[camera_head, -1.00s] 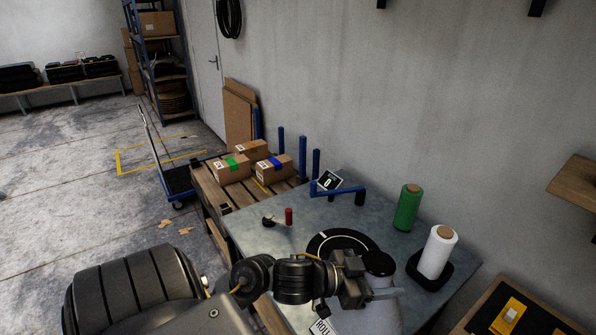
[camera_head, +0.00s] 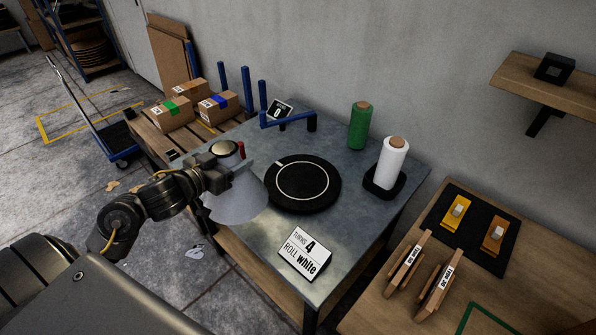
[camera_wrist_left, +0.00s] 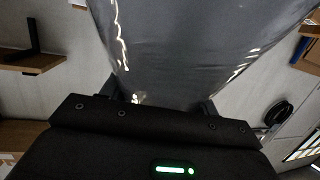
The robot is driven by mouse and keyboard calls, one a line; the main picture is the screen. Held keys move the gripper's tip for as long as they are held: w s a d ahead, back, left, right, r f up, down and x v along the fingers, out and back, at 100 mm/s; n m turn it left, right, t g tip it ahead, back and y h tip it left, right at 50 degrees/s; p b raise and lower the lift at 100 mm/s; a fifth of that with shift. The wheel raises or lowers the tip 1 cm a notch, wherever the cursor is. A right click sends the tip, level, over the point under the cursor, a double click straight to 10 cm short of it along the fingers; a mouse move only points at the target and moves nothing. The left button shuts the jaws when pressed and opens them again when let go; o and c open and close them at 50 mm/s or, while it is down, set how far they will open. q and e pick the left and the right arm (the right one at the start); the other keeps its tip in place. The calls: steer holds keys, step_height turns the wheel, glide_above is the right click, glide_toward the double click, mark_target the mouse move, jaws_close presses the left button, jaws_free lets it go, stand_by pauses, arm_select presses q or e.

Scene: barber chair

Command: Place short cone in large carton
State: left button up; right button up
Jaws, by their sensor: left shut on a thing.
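My left gripper (camera_head: 228,170) is shut on a pale grey cone (camera_head: 238,203) with a rounded top, held wide end down. The cone is over the left edge of the grey table, left of the black turntable (camera_head: 302,183). In the left wrist view the cone (camera_wrist_left: 195,50) fills the upper middle as a grey, shiny, film-like surface between the fingers (camera_wrist_left: 160,105). I cannot tell whether it touches the table. Three cardboard boxes (camera_head: 188,90) sit on a wooden bench at the left; I cannot tell whether any is the large carton. My right gripper is out of view.
On the grey table (camera_head: 345,230) stand a green roll (camera_head: 360,125), a white roll (camera_head: 393,160), a blue bar (camera_head: 288,121) and a sign (camera_head: 304,254) reading "TURNS 4 ROLL white". A wooden table (camera_head: 390,310) is at the right. A blue cart (camera_head: 118,140) stands far left.

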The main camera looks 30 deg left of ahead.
arm_select(q)
steer(key=shift+a, duration=0.75)
steer(key=shift+w, duration=0.15)
steer(key=w+a+f, duration=0.4)
steer(key=w+a, duration=0.1)
steer(key=w, duration=0.2)
steer(key=shift+w+a+n+b, duration=0.25)
steer(key=shift+w+n+b, duration=0.05)
steer(key=w+f, duration=0.1)
steer(key=w+a+f, duration=0.1)
steer(key=f, duration=0.1)
steer(key=w+a+f, duration=0.1)
steer(key=f, duration=0.1)
steer(key=shift+w+a+f, duration=0.15)
steer(key=shift+w+f, duration=0.05)
steer(key=shift+f, duration=0.05)
steer(key=shift+a+f, duration=0.1)
steer(key=shift+f, duration=1.55)
steer(key=o, duration=1.7)
steer(key=shift+f, duration=0.1)
steer(key=shift+o, duration=0.2)
